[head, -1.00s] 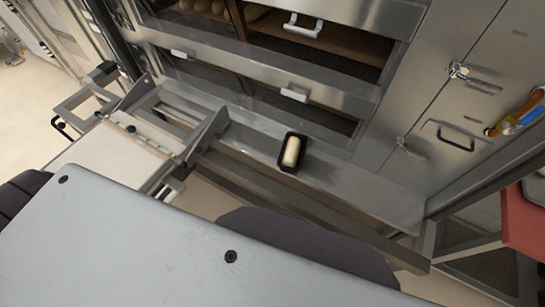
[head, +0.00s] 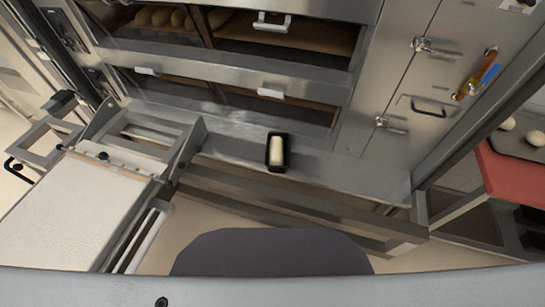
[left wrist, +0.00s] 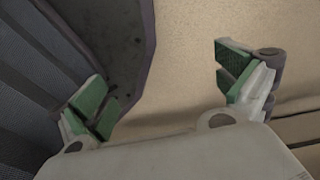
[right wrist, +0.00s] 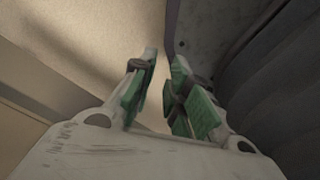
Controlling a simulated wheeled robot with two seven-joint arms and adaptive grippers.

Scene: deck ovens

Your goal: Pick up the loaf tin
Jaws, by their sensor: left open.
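The loaf tin (head: 287,152) is a small dark rectangular tin with pale dough in it. It stands upright on the steel ledge in front of the deck ovens, near the middle of the head view. Neither gripper shows in the head view. My left gripper (left wrist: 163,82) is open and empty, with its green-padded fingers wide apart above the floor. My right gripper (right wrist: 157,90) is empty, with its fingers a narrow gap apart. The tin is in neither wrist view, so both grippers are away from it.
Deck ovens (head: 225,85) with white handles stand behind the ledge (head: 225,138). A loader with a pale belt (head: 75,205) is at the left. Steel rails (head: 290,205) run below the ledge. A red surface (head: 508,172) with a dough tray (head: 520,140) is at the right. The ledge around the tin is clear.

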